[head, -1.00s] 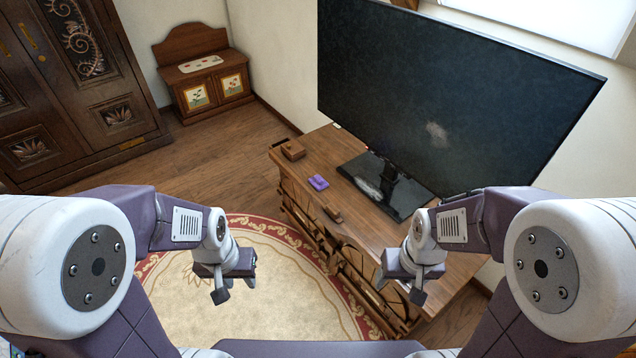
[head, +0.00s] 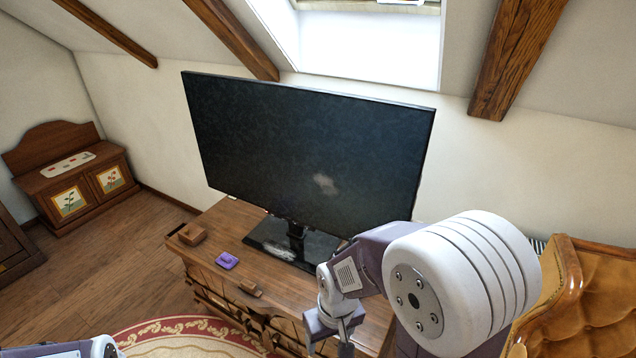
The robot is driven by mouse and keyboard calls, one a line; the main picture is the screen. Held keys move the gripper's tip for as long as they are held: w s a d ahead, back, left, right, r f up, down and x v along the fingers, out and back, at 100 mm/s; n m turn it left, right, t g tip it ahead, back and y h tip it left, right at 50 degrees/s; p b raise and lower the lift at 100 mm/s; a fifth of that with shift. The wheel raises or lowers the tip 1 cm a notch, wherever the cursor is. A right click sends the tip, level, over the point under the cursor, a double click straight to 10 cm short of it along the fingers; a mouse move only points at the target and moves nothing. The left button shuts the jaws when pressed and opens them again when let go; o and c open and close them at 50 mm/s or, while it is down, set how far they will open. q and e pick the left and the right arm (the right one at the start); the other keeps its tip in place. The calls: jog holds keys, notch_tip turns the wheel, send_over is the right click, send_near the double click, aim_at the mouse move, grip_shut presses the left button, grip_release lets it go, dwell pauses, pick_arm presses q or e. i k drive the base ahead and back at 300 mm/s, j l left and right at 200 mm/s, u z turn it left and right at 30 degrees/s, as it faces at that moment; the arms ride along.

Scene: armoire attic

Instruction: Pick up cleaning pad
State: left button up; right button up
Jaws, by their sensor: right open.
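A small purple object (head: 227,261), which looks like the cleaning pad, lies on the wooden cabinet top (head: 214,218), left of the TV's base. My right gripper (head: 342,346) is at the bottom of the view, to the right of the pad and well apart from it. It is open, with nothing seen in it, and its fingertips are partly cut off by the frame edge. My left gripper is out of view; only a bit of its arm shows at the bottom left corner.
A large TV (head: 305,150) with a whitish smudge on its screen stands on the cabinet. A brown wooden box (head: 192,234) and a small brown item (head: 250,288) flank the pad. A tan tufted armchair (head: 590,290) is at the right.

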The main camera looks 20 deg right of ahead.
aim_at(228, 260)
jog(key=i+j+z, duration=0.2)
jog(key=i+z, duration=0.15)
jog(key=i+j+z, duration=0.75)
jog(key=i+l, duration=0.05)
